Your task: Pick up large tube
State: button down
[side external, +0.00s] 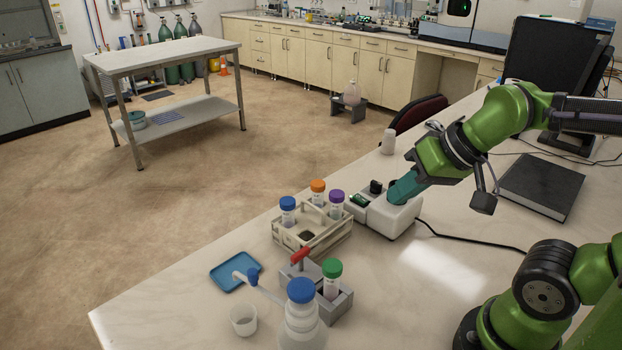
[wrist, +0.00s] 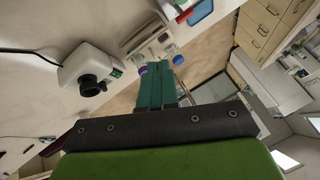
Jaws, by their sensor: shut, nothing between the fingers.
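Several capped tubes stand upright on the bench in the side view. A beige rack (side external: 323,243) holds a blue-capped tube (side external: 288,211), an orange-capped tube (side external: 318,191) and a purple-capped tube (side external: 337,204). A green-capped tube (side external: 332,278) stands in a grey holder (side external: 340,306). I cannot tell which one is the large tube. My gripper (side external: 395,200) has teal fingers, shut and empty, in front of or over the white device, right of the rack. In the wrist view the fingers (wrist: 157,68) point toward the rack (wrist: 152,42); a purple cap (wrist: 142,70) shows beside their tips.
The white device (side external: 385,213) with black knobs stands right of the rack. A blue-capped wash bottle (side external: 302,325), a small white cup (side external: 244,320) and a blue tray (side external: 236,272) are near the front. A dark book (side external: 543,185) lies at right. The bench between book and holder is mostly clear.

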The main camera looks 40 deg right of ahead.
jog(key=shift+s+a+r, duration=0.1)
jog(key=shift+a+r, duration=0.1)
jog(key=shift+r, duration=0.2)
jog(key=c, duration=1.8)
grip_release()
jog(key=shift+c, duration=0.2)
jog(key=o, duration=1.2)
